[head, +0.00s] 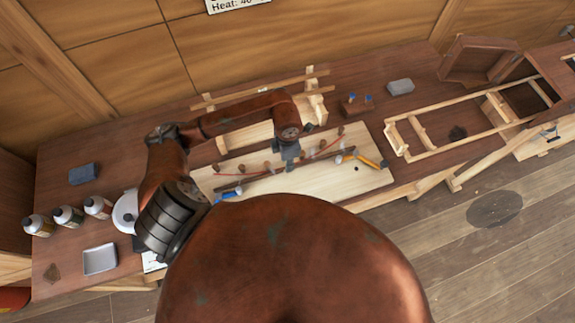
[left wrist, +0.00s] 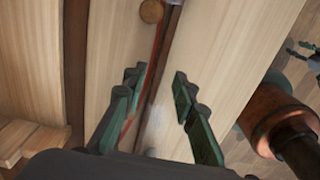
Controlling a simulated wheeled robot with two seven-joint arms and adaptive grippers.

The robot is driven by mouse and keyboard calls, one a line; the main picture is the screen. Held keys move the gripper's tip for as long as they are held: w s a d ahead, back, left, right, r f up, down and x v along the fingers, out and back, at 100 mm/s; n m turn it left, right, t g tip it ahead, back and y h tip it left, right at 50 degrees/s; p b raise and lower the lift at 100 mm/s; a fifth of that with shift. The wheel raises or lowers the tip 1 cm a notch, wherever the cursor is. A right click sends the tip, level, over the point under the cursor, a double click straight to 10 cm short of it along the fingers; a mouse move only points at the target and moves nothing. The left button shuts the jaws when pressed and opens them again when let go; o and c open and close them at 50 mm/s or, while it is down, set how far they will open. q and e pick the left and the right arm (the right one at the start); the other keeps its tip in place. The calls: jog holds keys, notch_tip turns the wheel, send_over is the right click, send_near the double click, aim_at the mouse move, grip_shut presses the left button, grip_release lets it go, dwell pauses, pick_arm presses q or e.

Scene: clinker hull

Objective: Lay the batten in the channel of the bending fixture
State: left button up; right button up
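The bending fixture (head: 338,188) is a pale board on the bench, with several round pegs and a thin red curved line. The batten (head: 262,181) is a long dark strip lying across it, looking nearly straight. My left gripper (head: 289,163) is low over the batten's middle. In the left wrist view the left fingers (left wrist: 157,100) are spread, with the batten (left wrist: 162,75) running between them and apparently clear of both. The red line runs close beside the batten there. Whether the batten sits in the channel is hard to tell. My right gripper is not clearly visible.
A blue-handled tool (head: 229,193) and an orange-handled tool (head: 369,162) lie at the fixture's ends. Wooden rails (head: 262,94) stand behind it. Bottles (head: 68,215), a white pot (head: 125,212) and a metal tray (head: 100,259) are at the left. A wooden frame (head: 415,132) is at the right.

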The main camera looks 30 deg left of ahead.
pick_arm(q)
notch_tip(320, 180, up, 9)
jog(key=b, duration=0.1)
jog(key=shift+f, duration=0.15)
